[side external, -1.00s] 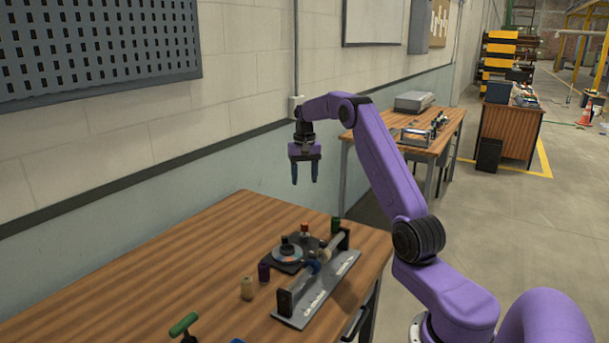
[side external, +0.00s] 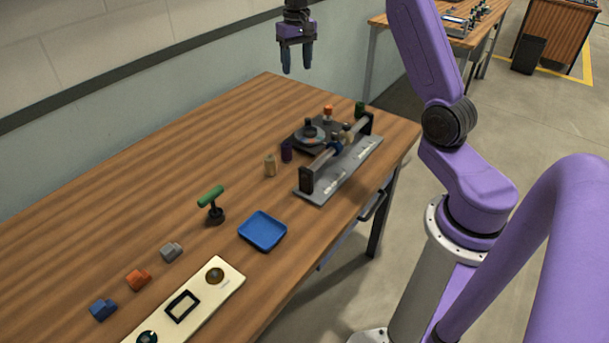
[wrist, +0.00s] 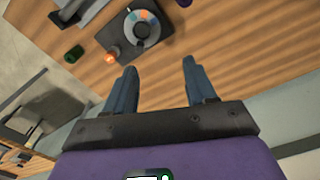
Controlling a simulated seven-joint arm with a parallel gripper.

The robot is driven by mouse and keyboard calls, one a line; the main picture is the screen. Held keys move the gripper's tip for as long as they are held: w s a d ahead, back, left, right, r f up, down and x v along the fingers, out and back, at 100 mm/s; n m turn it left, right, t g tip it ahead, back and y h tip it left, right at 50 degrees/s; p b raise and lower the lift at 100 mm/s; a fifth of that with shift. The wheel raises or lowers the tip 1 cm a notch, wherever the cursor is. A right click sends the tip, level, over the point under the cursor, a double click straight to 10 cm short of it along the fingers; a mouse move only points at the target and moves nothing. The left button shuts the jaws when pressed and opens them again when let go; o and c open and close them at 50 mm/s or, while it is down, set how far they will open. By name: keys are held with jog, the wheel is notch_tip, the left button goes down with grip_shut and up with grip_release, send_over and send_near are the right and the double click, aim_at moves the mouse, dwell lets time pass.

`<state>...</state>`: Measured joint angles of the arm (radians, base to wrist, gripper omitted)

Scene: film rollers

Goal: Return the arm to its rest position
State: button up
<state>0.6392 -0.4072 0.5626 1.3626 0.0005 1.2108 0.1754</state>
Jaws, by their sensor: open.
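My gripper (side external: 298,58) hangs with its fingers pointing down, above the back of the wooden table (side external: 110,225). Its two dark blue fingers are apart with nothing between them, as the wrist view (wrist: 160,85) also shows. In the side view it is well above the surface, up and left of the grey roller fixture (side external: 340,170). A round dial unit (side external: 309,136) sits just behind the fixture. In the wrist view the dial (wrist: 142,27) with orange and blue marks lies ahead of the fingertips.
Small cylinders stand by the fixture: tan (side external: 270,166), purple (side external: 287,152), orange-topped (side external: 328,113) and green (side external: 360,108). A green-handled tool (side external: 211,198), a blue tray (side external: 262,230), small blocks (side external: 137,279) and a cream panel (side external: 205,300) lie nearer. The table's left rear is bare.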

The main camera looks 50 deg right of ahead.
jog(key=s+a+r+n, duration=0.1)
jog(key=s+a+n, duration=0.3)
jog(key=s+a, duration=0.55)
jog(key=s+a+r+n, duration=0.1)
jog(key=s+a+n, duration=0.45)
jog(key=a, duration=0.75)
jog(key=s+f+n, duration=0.1)
jog(key=s+n, duration=0.3)
jog(key=s, duration=0.7)
jog(key=s+f+n, duration=0.2)
jog(key=s+n, duration=0.1)
jog(key=s, duration=0.8)
jog(key=shift+s+a+f+n, duration=0.15)
jog(key=shift+a+f+n, duration=0.1)
jog(key=shift+a+n, duration=0.15)
